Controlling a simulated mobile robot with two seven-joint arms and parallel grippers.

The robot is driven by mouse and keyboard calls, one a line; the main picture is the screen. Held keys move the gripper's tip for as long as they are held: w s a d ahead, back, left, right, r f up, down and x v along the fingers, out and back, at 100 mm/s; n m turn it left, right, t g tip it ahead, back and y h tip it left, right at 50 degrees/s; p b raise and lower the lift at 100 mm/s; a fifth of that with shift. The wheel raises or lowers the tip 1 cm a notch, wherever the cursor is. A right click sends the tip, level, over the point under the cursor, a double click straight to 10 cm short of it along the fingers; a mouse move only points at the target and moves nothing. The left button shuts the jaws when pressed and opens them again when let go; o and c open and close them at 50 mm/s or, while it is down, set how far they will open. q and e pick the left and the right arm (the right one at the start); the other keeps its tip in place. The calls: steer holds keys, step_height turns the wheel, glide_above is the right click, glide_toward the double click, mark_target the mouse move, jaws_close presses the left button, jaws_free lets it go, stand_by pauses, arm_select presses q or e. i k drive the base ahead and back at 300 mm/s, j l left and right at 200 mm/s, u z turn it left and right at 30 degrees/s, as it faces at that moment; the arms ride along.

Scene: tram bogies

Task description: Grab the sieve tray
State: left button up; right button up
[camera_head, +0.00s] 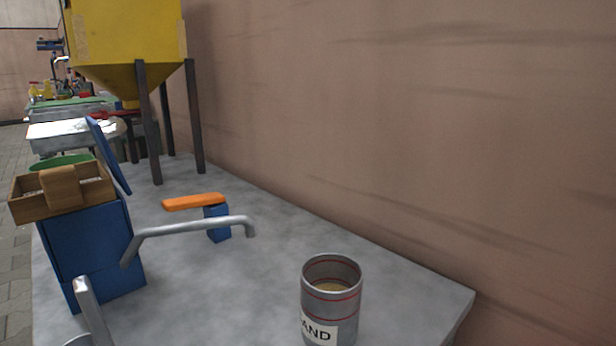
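A wooden tray (28,207), which looks like the sieve tray, rests on top of a blue box (88,250) at the left of the bench. A wider wooden piece (62,187) stands across its middle, and some pale material shows inside. Its mesh or bottom cannot be made out. A blue panel (109,157) stands tilted just behind it. Neither of my grippers shows in this view.
The grey bench (260,290) carries a SAND can (331,315), an orange-topped blue object (194,202) and a bent grey metal bar (190,228). A yellow hopper (125,35) on dark legs stands at the back. A wall bounds the right.

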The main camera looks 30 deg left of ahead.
mark_target(33, 198)
steer(key=u, duration=2.1)
steer(key=k+j, duration=0.05)
